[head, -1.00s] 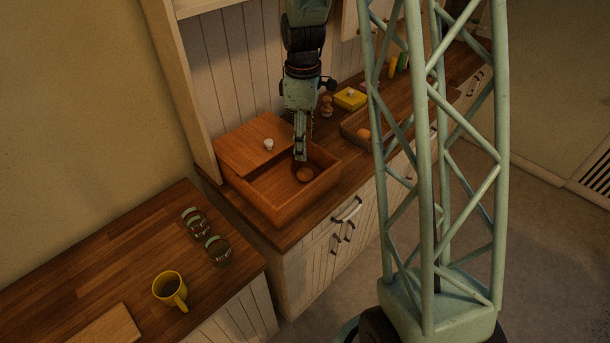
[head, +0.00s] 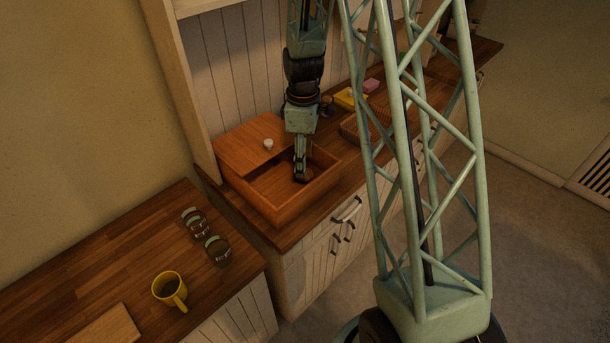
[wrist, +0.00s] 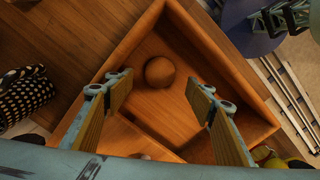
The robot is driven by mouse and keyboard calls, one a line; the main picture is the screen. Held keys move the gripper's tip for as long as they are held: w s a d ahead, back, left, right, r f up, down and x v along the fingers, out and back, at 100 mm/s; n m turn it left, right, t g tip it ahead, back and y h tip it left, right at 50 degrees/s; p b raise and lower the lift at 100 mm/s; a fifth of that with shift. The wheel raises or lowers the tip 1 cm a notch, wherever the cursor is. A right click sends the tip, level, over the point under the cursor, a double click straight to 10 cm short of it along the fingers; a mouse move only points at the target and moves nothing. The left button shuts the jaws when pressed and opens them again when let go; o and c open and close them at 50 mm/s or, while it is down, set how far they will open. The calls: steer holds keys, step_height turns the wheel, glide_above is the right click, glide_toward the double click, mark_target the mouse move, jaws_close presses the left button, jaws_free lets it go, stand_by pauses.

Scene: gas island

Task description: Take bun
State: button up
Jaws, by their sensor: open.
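A round brown bun (wrist: 160,71) lies on the floor of an open wooden box (wrist: 245,125), near one corner, in the wrist view. In the head view the box (head: 287,209) stands on the wooden counter, and the bun is mostly hidden behind my gripper. My gripper (head: 300,177) reaches down into the box from above. In the wrist view its two fingers (wrist: 160,85) are wide apart, one to each side of the bun and nothing between them gripped. The box lid (head: 250,142) with a white knob covers the box's back left part.
The box walls surround the gripper closely. A basket (head: 352,128) and a yellow block (head: 347,98) stand farther right on the counter. A yellow mug (head: 170,288) and several small dark-green items (head: 217,247) are on the nearer left counter.

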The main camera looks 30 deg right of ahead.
steer(key=shift+f, duration=0.1)
stand_by(0.3)
steer(key=shift+d+f, duration=0.1)
steer(key=shift+f, duration=2.4)
steer(key=c, duration=1)
